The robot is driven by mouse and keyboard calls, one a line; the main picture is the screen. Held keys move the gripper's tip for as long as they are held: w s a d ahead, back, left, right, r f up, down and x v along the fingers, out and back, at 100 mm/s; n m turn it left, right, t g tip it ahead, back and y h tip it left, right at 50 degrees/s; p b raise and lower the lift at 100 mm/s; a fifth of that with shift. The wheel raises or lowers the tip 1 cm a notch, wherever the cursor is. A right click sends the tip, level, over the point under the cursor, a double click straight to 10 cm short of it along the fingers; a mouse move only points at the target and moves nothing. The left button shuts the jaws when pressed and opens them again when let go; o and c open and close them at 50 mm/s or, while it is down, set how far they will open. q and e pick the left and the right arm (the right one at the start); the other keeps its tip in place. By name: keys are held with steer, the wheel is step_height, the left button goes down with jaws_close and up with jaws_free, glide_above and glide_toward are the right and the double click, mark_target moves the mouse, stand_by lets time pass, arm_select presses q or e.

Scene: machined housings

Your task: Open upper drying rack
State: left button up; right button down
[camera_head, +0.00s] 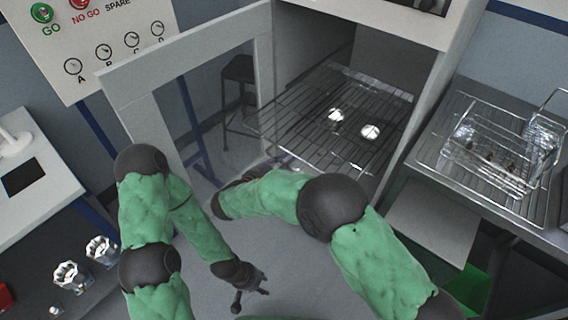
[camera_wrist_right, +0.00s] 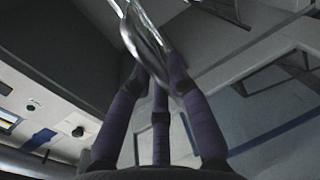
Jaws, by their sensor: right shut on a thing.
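The upper drying rack (camera_head: 300,105) is a wire shelf in the open cabinet (camera_head: 310,35) in the head view. Its near-left part reaches past the cabinet's left inner wall, and two shiny round parts (camera_head: 370,131) rest on it. My right arm crosses below the rack, and its gripper is hidden in the head view. In the right wrist view my right gripper (camera_wrist_right: 158,72) is shut on a shiny curved metal bar (camera_wrist_right: 143,38); I cannot tell what the bar belongs to. My left gripper (camera_head: 251,293) is low in the middle, fingers apart and empty, away from the rack.
The framed glass door (camera_head: 185,45) stands open left of the cabinet. A wire basket (camera_head: 490,158) sits on a rack-topped bench at right. Clear knobbed parts (camera_head: 72,276) lie at lower left. A stool (camera_head: 238,95) shows through the door.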

stand_by(0.3)
steer(key=c, duration=1.2)
jaws_free()
steer(key=shift+o, duration=0.2)
